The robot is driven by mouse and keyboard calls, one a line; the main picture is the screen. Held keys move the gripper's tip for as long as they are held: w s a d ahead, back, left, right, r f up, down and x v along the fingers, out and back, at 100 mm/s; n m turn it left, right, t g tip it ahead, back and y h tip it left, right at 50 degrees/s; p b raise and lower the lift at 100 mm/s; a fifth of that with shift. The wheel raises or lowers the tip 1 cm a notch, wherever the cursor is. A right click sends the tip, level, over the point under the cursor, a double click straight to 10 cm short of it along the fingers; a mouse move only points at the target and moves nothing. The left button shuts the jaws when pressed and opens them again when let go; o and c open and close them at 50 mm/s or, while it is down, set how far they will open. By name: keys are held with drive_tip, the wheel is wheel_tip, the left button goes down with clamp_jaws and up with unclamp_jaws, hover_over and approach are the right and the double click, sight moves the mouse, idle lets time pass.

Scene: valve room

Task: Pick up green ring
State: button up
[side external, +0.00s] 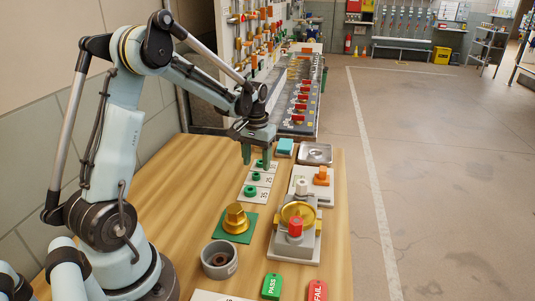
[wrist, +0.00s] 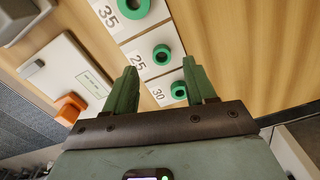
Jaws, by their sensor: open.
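Three green rings lie on white numbered cards. The one by 35 (side external: 250,191) is nearest the side camera and shows in the wrist view (wrist: 134,8). The one by 25 (side external: 255,176) is in the middle and sits just beyond the fingertips in the wrist view (wrist: 162,55). The one by 30 is farthest and in the wrist view (wrist: 179,90) appears between the fingers, closer to the right one. My gripper (side external: 257,158) is open above this far end, with nothing held. Its two green fingers also show in the wrist view (wrist: 161,68). Exact height is unclear.
Right of the cards stand a plate with an orange part (side external: 321,177) and a grey valve block with a red knob (side external: 295,227). A brass fitting (side external: 236,218), a grey cup (side external: 219,260), and PASS (side external: 271,287) and FAIL (side external: 317,290) tags are nearer. A metal tray (side external: 315,153) is behind.

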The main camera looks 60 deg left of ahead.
sight(256, 176)
drive_tip(key=shift+s+a+f, duration=0.1)
drive_tip(key=shift+f, duration=1.85)
drive_tip(key=shift+c, duration=0.5)
clamp_jaws()
